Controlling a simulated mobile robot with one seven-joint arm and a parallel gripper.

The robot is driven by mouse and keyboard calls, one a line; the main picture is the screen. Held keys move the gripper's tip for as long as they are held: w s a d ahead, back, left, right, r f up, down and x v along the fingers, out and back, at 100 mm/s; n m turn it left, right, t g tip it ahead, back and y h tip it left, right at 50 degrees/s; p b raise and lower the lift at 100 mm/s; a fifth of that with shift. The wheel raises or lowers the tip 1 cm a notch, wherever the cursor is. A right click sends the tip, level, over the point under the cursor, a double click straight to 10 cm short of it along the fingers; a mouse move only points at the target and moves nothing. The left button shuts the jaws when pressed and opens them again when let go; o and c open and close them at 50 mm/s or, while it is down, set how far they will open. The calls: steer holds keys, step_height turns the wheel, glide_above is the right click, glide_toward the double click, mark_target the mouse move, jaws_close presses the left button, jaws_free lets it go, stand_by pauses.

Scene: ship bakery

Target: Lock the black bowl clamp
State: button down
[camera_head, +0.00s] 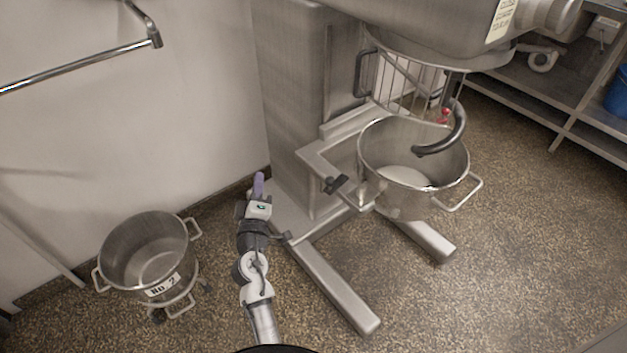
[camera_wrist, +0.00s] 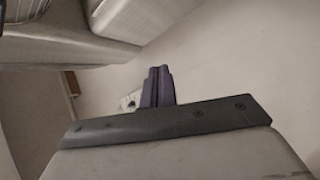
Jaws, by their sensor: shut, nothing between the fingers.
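The black bowl clamp (camera_head: 336,184) is a small dark handle on the mixer's bowl support arm, left of the steel mixing bowl (camera_head: 400,207). The bowl sits in the support under the mixer head, with pale contents inside. My gripper (camera_head: 259,178), with purple fingers, is left of the clamp and apart from it, near the mixer column. The fingers also show close together in the wrist view (camera_wrist: 158,84), with nothing between them. The clamp cannot be made out in the wrist view.
The mixer column (camera_head: 290,110) and base leg (camera_head: 340,290) stand right of my arm. A second bowl (camera_head: 127,250) labelled No 2 stands on a wheeled dolly at left. A wall rail (camera_head: 80,68) is at upper left. Floor at the lower right is clear.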

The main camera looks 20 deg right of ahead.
steer(key=s+d+f+g+h, duration=0.2)
steer(key=s+d+f+h, duration=0.1)
steer(key=d+f, duration=0.4)
steer(key=shift+s+d+g, duration=0.4)
steer(key=shift+s+d, duration=0.15)
steer(key=shift+d, duration=0.3)
steer(key=shift+r, duration=0.1)
steer(key=w+d+p, duration=0.3)
steer(key=w+d, duration=0.2)
steer(key=d, duration=0.2)
steer(key=shift+w+d, duration=0.2)
steer(key=shift+w, duration=0.15)
